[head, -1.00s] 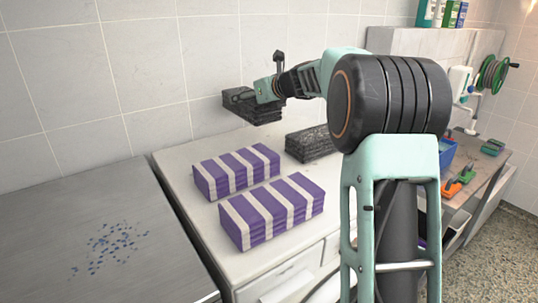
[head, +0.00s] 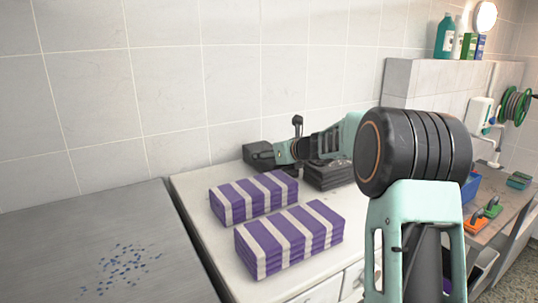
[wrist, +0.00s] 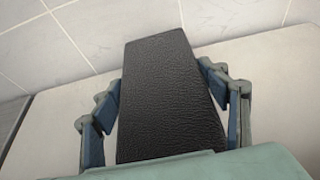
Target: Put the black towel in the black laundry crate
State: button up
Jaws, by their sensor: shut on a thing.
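My gripper (head: 285,152) is shut on a folded black towel (head: 258,155), low over the back of the white counter (head: 205,250) near the tiled wall. In the wrist view the towel (wrist: 168,100) fills the space between the two blue-padded fingers (wrist: 165,105). I cannot tell whether it touches the counter. A second stack of black towels (head: 328,175) lies to its right, partly behind my arm.
Two purple-and-white striped towel stacks (head: 253,197) (head: 290,240) lie at the front of the counter. A grey metal table (head: 90,240) on the left is bare apart from blue specks. A blue container (head: 470,186) stands at the right, partly behind my arm.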

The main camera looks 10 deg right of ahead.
jog(key=shift+f, duration=0.1)
jog(key=o, duration=1.4)
jog(key=shift+o, duration=0.2)
